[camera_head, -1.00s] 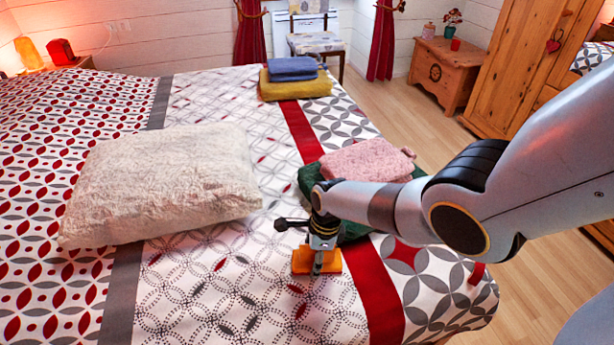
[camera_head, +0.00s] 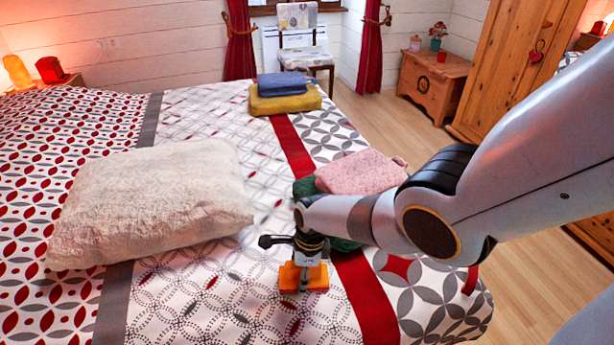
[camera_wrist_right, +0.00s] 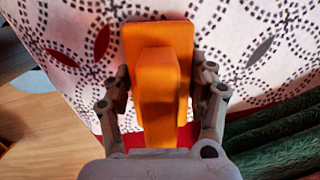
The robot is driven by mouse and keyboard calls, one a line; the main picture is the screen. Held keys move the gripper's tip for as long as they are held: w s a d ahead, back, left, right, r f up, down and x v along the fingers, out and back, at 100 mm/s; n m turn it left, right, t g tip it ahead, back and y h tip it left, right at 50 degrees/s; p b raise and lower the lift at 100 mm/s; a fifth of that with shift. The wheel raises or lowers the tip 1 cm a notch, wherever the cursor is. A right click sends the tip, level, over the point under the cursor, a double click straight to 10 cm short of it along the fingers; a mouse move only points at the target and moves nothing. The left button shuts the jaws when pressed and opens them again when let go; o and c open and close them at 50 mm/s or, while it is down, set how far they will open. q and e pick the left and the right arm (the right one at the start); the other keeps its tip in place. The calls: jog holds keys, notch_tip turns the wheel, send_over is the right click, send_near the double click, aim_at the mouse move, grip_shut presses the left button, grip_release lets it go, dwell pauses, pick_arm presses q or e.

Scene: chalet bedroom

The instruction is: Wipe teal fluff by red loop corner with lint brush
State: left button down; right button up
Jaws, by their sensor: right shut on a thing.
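My right gripper (camera_head: 303,278) is shut on the orange lint brush (camera_head: 317,274) over the white, dotted-ring part of the bedspread. In the right wrist view the gripper's fingers are on both sides of the brush's upright handle (camera_wrist_right: 157,95), above its flat orange plate (camera_wrist_right: 183,35). The plate appears to be at the cloth; I cannot tell if it touches. A small red loop (camera_head: 471,280) is at the right edge of the bed, to the right of the brush. I cannot make out teal fluff in either view. My left gripper is not in view.
A cream pillow (camera_head: 150,205) lies left of the brush. A pink folded towel (camera_head: 362,172) lies on a green one (camera_head: 305,187), partly behind my right arm. Blue (camera_head: 282,84) and yellow (camera_head: 285,103) folded towels lie at the far side. Cloth in front of the brush is clear.

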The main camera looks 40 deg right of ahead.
aim_at(287, 279)
jog(key=shift+w+a, duration=0.35)
jog(key=shift+a, duration=0.5)
jog(key=shift+w+a, duration=0.35)
jog(key=shift+a, duration=0.45)
jog(key=shift+w+a+f+b, duration=0.1)
jog(key=shift+w+a+b, duration=0.25)
jog(key=shift+a, duration=0.55)
jog(key=shift+w+a+b, duration=0.25)
jog(key=shift+w+a, duration=0.15)
jog(key=shift+a, duration=0.45)
jog(key=shift+w+a+b, duration=0.15)
jog(key=shift+w+a, duration=0.2)
jog(key=shift+a, duration=0.35)
jog(key=shift+w+a+b, duration=0.15)
jog(key=shift+w+a, duration=0.2)
jog(key=shift+a, duration=0.3)
jog(key=shift+d+r, duration=0.1)
jog(key=shift+r, duration=0.1)
notch_tip(287, 279, up, 6)
jog(key=p, duration=0.6)
notch_tip(287, 279, up, 3)
jog(key=p, duration=0.3)
